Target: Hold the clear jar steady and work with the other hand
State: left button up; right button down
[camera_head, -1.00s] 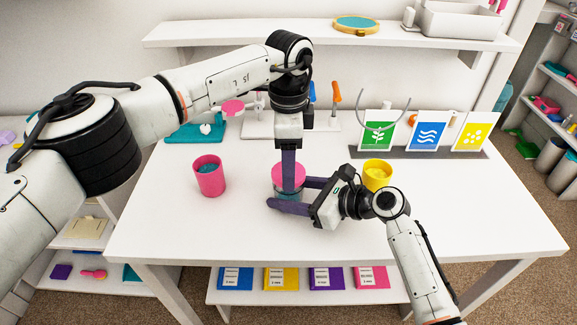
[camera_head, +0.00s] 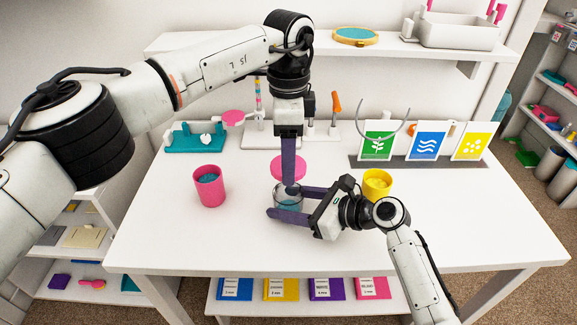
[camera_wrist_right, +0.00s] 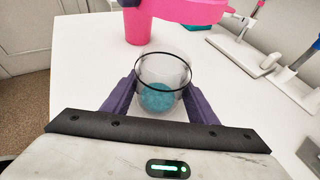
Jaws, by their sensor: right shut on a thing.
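The clear jar (camera_head: 288,203) stands on the white table, open at the top. In the right wrist view the jar (camera_wrist_right: 163,72) shows teal contents (camera_wrist_right: 158,97) at its bottom. My right gripper (camera_head: 286,202) is shut on the jar, with one purple finger on each side. A pink lid (camera_head: 281,168) is held above the jar by my left gripper (camera_head: 289,182), which points straight down. The lid (camera_wrist_right: 190,9) also shows at the top of the right wrist view, clear of the jar's rim. One left finger hides part of the lid.
A pink cup (camera_head: 209,190) with teal contents stands left of the jar. A yellow cup (camera_head: 376,184) stands close behind my right wrist. Green, blue and yellow picture cards (camera_head: 427,141) stand at the back right. The table's front left is clear.

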jog(key=c, duration=0.6)
grip_release()
jog(key=shift+c, duration=0.2)
